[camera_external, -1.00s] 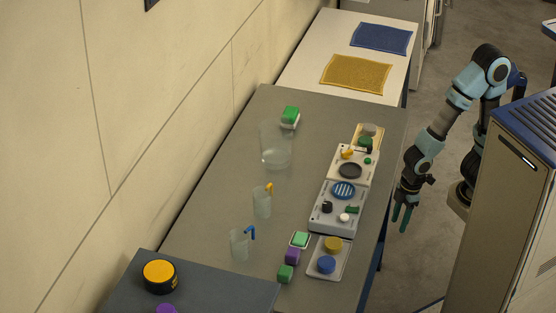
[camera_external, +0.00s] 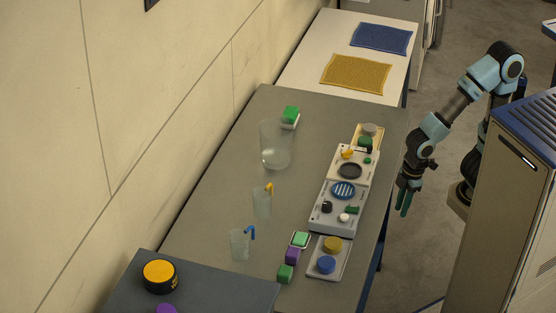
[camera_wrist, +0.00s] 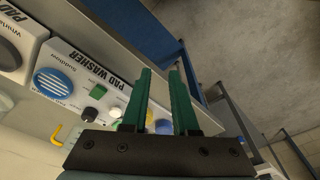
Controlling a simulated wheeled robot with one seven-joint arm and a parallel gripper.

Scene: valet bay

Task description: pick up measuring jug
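Three clear vessels stand upright on the grey table: a large wide one (camera_external: 276,147), a smaller one with a yellow curved piece at its rim (camera_external: 262,203), and a smaller one with a blue curved piece (camera_external: 239,246). I cannot tell for certain which is the measuring jug. My gripper (camera_external: 404,204) hangs fingers-down beyond the table's right edge, apart from all of them. In the wrist view my gripper (camera_wrist: 162,74) has its two green fingers apart with nothing between them.
A pad washer unit (camera_external: 321,222) and a small tray with yellow and blue pads (camera_external: 345,262) line the table's right side, between my gripper and the vessels. Green and purple blocks (camera_external: 292,256) lie near the front. A white table with cloths (camera_external: 310,60) stands behind.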

